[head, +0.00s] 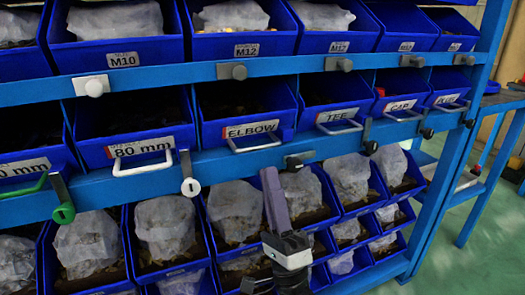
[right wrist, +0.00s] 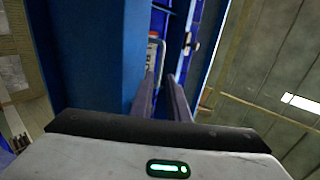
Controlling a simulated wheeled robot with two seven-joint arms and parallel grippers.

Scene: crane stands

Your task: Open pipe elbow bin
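The pipe elbow bin (head: 210,132) is a blue bin with a white ELBOW label (head: 251,129) and a pale bar handle (head: 256,146), in the middle shelf row of the head view. It sits in line with its neighbours. My right gripper (head: 269,172) is below and slightly right of that handle, pointing up, apart from it in the picture. In the right wrist view its two fingers (right wrist: 164,78) stand apart with nothing gripped. A pale upright handle (right wrist: 162,58) shows beyond them; I cannot tell which bin it belongs to. My left gripper is not in view.
The 80 mm bin (head: 100,153) is on the left and the TEE bin (head: 312,119) on the right. Bins with bagged parts fill the lower rows. Open floor (head: 440,258) lies right.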

